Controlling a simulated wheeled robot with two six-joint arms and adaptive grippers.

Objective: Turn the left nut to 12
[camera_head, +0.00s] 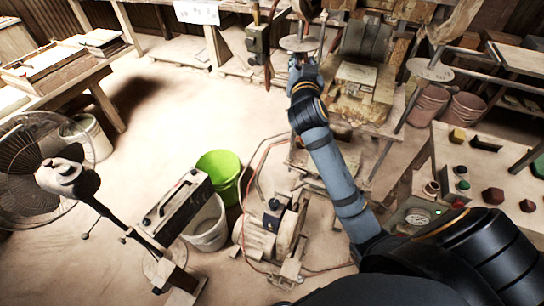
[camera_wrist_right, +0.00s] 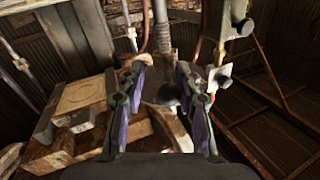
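The press (camera_head: 362,75) stands at the top middle of the head view. A pale round disc (camera_head: 298,43) is on its left side, and a second disc (camera_head: 430,70) is on its right. My right gripper (camera_head: 303,62) is just below the left disc. In the right wrist view the fingers of my right gripper (camera_wrist_right: 160,98) are apart, with purple inner pads. A vertical rod (camera_wrist_right: 161,32) stands beyond them, and a dark rounded piece (camera_wrist_right: 168,95) shows in the gap. I cannot tell if a finger touches it. The nut and its numbers cannot be made out. My left gripper is not in view.
A bench with coloured knobs (camera_head: 490,170) stands at the right. A green bucket (camera_head: 220,172), a white bucket (camera_head: 207,228) and a motor-like machine (camera_head: 272,230) are on the floor. A fan (camera_head: 30,165) stands at the left. The floor left of the press is clear.

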